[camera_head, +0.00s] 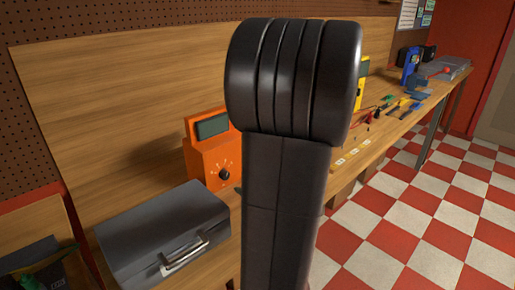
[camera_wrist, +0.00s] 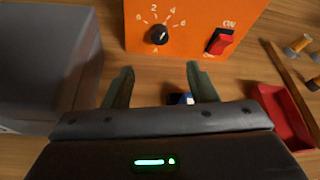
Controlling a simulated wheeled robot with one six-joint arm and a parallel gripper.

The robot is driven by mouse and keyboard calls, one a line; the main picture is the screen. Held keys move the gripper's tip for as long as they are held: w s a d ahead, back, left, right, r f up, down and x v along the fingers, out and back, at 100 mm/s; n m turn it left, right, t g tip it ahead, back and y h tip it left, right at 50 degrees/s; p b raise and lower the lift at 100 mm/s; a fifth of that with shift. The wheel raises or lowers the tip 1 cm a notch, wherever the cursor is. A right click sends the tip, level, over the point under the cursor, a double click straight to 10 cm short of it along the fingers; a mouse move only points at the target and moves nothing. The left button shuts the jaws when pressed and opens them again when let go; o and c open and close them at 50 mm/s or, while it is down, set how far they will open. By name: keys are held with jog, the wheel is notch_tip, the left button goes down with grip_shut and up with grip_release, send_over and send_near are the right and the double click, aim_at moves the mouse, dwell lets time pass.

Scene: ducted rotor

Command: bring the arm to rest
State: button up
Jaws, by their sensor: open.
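My arm (camera_head: 287,180) stands upright in the middle of the head view and hides part of the workbench behind it. My gripper is hidden in that view. In the wrist view my gripper (camera_wrist: 160,78) is open, its two fingers apart, with no object held between them. It hangs over the wooden bench in front of the orange device (camera_wrist: 185,28), which has a dial and a red switch. A small dark blue and white item (camera_wrist: 181,99) lies beside the right finger, partly hidden by the gripper body.
The orange device (camera_head: 212,160) stands on the bench beside a grey toolbox (camera_head: 165,232), left of my arm. A red tray (camera_wrist: 284,115) lies right of the gripper. Several tools lie farther along the bench. The checkered floor (camera_head: 430,215) at right is clear.

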aim_at(226, 176)
jog(key=x, duration=1.3)
jog(key=shift+w+f, duration=0.1)
jog(key=shift+w, duration=0.1)
jog(key=shift+s, duration=0.1)
